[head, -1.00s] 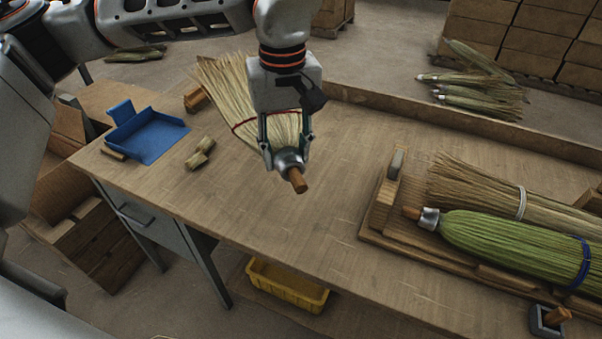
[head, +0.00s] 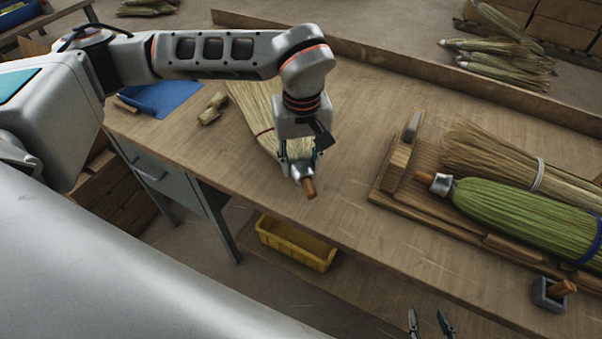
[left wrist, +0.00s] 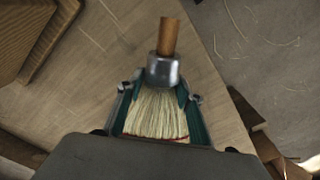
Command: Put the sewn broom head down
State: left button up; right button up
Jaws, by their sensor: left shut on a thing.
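The sewn broom head (head: 255,108) is pale straw with a red band, a silver metal collar and a short wooden stub. My left gripper (head: 302,165) is shut on it near the collar, over the workbench (head: 345,205). The straw fans away toward the back left, partly hidden by my arm. In the left wrist view the straw (left wrist: 155,112) sits between the two fingers, with the collar and stub beyond. I cannot tell whether it touches the bench. My right gripper (head: 429,322) shows only its fingertips at the bottom edge, apart and empty.
A wooden cradle (head: 390,172) at the right holds a green broom head (head: 510,210) and a tan one (head: 500,155). A yellow bin (head: 295,245) is below. The bench middle is clear.

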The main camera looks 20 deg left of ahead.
pick_arm(q)
jog(key=shift+f, duration=2.2)
jog(key=shift+f, duration=0.15)
jog(key=o, duration=1.3)
jog(key=shift+r, duration=0.5)
jog(key=r, duration=1.1)
jog(key=shift+s+d+r, duration=0.15)
jog(key=shift+s+d, duration=0.1)
